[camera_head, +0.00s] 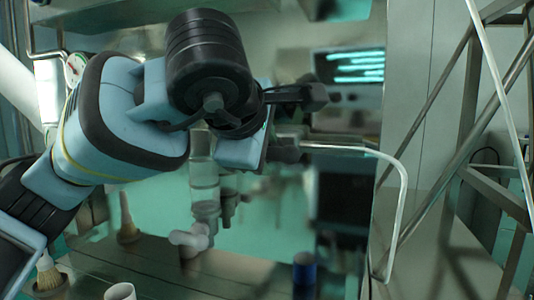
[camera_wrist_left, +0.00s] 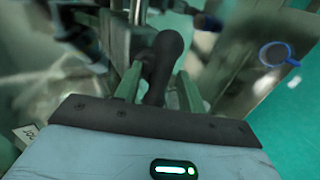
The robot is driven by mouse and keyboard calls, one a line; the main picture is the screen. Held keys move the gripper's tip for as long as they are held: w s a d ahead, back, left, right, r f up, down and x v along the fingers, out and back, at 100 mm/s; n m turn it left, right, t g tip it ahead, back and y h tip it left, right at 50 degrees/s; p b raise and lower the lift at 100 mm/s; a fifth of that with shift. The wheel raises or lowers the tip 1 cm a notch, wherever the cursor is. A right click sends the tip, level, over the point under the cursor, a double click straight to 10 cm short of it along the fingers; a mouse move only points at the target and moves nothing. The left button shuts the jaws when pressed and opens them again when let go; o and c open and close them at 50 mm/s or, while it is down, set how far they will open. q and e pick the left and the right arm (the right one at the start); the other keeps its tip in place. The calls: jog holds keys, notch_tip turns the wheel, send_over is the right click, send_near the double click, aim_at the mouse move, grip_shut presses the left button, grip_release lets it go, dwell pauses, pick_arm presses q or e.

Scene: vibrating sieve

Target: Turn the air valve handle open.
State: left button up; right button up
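The black, round-ended valve handle (camera_wrist_left: 166,52) stands up in the middle of the left wrist view. My left gripper (camera_wrist_left: 160,82) has its two green fingers apart, one on each side of the handle's lower part. A gap shows between the handle and the right finger; I cannot tell whether the left finger touches it. In the head view my left gripper (camera_head: 272,152) is at the end of the blue-grey arm, beside a bent pale pipe (camera_head: 398,168). The wrist hides most of the fingers there, and I cannot make out the handle clearly. My right gripper is not in view.
A clear cylinder with fittings (camera_head: 204,180) stands below the arm. Brushes (camera_head: 127,222), a white cup (camera_head: 120,291) and a blue cylinder (camera_head: 304,270) are on the bench. A metal frame (camera_head: 465,110) stands at right. A blue ring-shaped item (camera_wrist_left: 278,54) shows in the wrist view.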

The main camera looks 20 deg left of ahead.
pick_arm(q)
jog(key=v, duration=0.6)
jog(key=shift+s, duration=0.15)
